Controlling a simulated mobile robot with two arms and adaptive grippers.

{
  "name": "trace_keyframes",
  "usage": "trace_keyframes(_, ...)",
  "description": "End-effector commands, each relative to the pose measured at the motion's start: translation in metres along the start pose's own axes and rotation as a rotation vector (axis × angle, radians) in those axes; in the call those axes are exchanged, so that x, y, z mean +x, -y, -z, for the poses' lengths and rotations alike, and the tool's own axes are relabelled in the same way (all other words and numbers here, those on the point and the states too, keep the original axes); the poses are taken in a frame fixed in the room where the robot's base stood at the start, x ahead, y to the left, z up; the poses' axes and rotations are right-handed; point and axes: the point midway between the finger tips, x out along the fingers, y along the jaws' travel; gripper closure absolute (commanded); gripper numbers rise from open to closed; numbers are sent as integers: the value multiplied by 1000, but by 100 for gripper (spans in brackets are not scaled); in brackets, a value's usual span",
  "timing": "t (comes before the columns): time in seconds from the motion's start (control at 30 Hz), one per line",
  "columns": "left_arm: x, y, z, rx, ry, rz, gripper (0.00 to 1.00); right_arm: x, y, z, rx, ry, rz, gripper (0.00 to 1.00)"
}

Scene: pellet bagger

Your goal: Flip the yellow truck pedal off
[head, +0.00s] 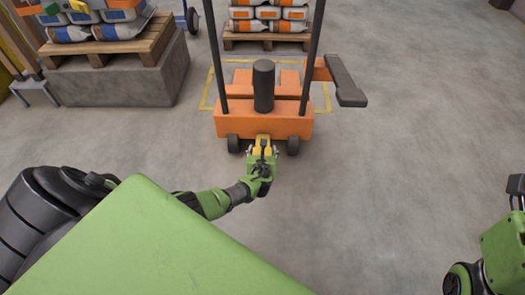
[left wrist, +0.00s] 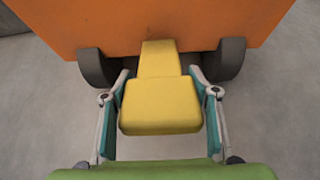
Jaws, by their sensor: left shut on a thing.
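The yellow pedal (head: 263,139) sticks out low from the near side of the orange truck (head: 290,122), between its two dark wheels. My left gripper (head: 263,152) is at the pedal. In the left wrist view the yellow pedal (left wrist: 160,106) lies between the two fingers (left wrist: 161,112), with their teal pads against its sides. The gripper is shut on it. Part of the pedal is hidden by the gripper in the head view. My right arm shows at the right edge of the head view, but its fingertips are not seen.
A pallet of bags (head: 268,36) stands behind the truck. Another pallet (head: 112,52) with bags rests on a concrete block (head: 125,84) at the upper left. A dark handle (head: 345,82) juts out on the truck's right. The floor to the right is clear.

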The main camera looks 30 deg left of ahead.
Motion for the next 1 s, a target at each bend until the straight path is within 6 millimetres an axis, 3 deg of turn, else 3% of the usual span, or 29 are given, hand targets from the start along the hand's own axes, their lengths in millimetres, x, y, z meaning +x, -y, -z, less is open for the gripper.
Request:
trace_keyframes(0.07,2,0,-9,-2,13,-1,84,0,0,0,0,0,0,100)
trace_keyframes(0.1,2,0,-9,-2,13,-2,40,0,0,0,0,0,0,100)
trace_keyframes(0.17,1,0,-8,-2,13,-1,28,0,0,0,0,1,0,100)
trace_keyframes(0.67,-6,0,-2,0,5,0,28,0,0,0,-1,2,1,100)
trace_keyframes(1.0,-44,0,-1,-1,5,1,28,0,0,0,0,1,0,100)
